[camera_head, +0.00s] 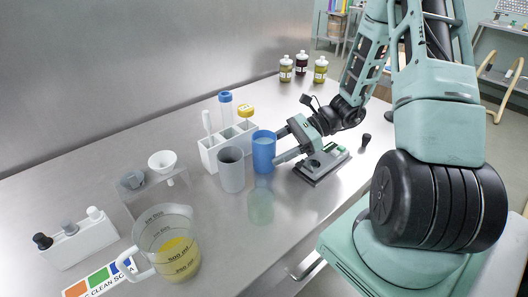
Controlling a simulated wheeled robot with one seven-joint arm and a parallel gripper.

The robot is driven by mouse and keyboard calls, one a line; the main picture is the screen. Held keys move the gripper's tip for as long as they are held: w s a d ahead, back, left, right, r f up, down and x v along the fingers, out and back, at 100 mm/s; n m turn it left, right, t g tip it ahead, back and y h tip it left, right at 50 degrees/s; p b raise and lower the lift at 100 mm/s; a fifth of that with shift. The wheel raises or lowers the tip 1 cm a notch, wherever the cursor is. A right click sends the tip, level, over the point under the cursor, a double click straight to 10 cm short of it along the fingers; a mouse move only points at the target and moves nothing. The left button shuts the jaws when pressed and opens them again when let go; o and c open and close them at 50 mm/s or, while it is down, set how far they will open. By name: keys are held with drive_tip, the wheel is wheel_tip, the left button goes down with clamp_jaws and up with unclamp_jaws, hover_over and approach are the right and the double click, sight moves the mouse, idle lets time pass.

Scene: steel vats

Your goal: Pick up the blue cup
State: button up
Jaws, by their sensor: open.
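The blue cup (264,153) stands upright on the steel bench, just right of a grey cup (231,170). My gripper (277,148) reaches in from the right at the height of the cup. Its jaws are open, with one finger near the cup's rim and the other along its right front side. I cannot tell whether the fingers touch the cup.
A white rack (212,152) with tubes stands behind the cups. A green translucent cup (260,206) is in front. A measuring jug (166,243) with yellow liquid is front left. A small scale (322,164) sits under my gripper. Several bottles stand at the back.

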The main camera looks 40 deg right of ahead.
drive_tip(key=shift+x, duration=0.75)
drive_tip(key=c, duration=0.9)
drive_tip(key=shift+r, duration=0.15)
wheel_tip(320, 180, up, 10)
drive_tip(key=shift+f, duration=0.2)
